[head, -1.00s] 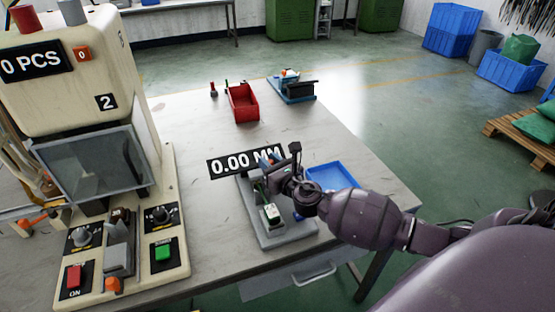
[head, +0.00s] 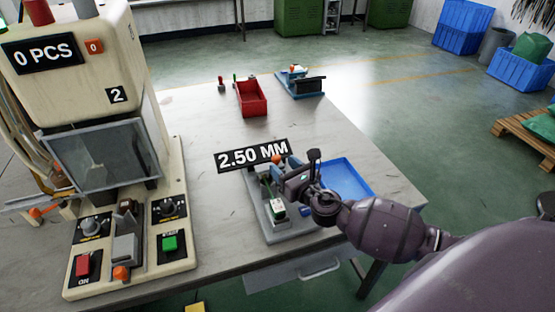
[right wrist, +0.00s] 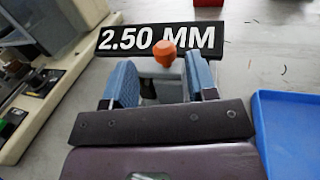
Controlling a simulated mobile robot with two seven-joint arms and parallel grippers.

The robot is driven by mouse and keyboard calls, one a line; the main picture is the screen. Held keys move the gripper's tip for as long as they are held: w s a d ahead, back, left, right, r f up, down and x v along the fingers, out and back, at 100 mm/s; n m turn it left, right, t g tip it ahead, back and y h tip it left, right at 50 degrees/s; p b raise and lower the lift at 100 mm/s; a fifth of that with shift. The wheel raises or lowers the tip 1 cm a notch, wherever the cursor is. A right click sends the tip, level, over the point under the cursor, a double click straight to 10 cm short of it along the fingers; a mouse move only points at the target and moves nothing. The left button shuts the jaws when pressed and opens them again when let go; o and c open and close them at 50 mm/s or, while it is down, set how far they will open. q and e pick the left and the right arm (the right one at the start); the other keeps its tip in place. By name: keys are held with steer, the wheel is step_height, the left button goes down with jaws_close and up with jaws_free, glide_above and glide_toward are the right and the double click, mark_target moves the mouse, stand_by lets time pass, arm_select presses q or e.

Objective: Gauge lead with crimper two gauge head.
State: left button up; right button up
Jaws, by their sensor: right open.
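The crimper two gauge stands on the table with a grey base (head: 290,229) and a black display (head: 252,155) reading 2.50 MM. Its orange-topped gauge head (right wrist: 165,54) shows in the right wrist view. My right gripper (right wrist: 162,84) is open, its blue-padded fingers on either side of the grey gauge head; I cannot tell whether they touch it. In the head view the gripper and wrist hide part of the gauge. A small white and green piece (head: 277,209) sits on the gauge base; I cannot make out a lead. My left gripper is not in view.
The cream press (head: 75,85) marked 2, with 0 PCS on its display, stands at the left. A blue tray (head: 345,174) is right of the gauge, close to my right wrist. A red bin (head: 251,99) and a blue fixture (head: 300,87) stand farther back. The table between is clear.

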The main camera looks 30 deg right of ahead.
steer(key=s, duration=0.5)
steer(key=shift+s, duration=0.5)
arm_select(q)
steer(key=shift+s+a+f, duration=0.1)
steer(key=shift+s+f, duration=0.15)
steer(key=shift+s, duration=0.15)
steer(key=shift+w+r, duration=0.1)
